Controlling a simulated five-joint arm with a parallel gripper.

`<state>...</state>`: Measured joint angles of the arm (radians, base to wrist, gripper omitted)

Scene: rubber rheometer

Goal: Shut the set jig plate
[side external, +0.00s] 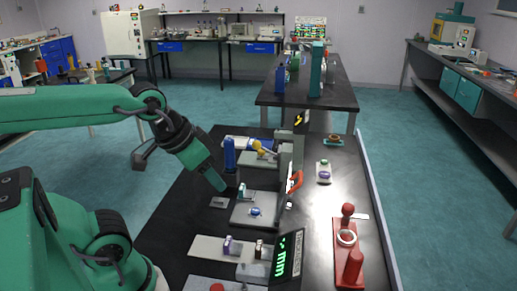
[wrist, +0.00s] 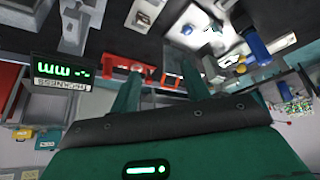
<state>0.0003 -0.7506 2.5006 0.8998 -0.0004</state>
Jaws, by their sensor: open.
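I cannot tell for certain which part is the set jig plate. A grey block with a flat plate (side external: 246,216) stands on the black bench, with a small blue piece (side external: 256,211) on top and a red handle (side external: 295,182) at its right. Behind it is a grey fixture (side external: 290,150) with a blue cylinder (side external: 229,155) and a yellow part (side external: 259,146). My gripper (side external: 221,187) hangs left of these, pointing down, apart from the grey block. In the wrist view my gripper (wrist: 161,88) has its green fingers spread with nothing between them.
A thickness display (side external: 288,256) stands at the bench front; it also shows upside down in the wrist view (wrist: 67,80). A red stand (side external: 350,255) is at right. A pale board (side external: 212,250) holds small purple pieces.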

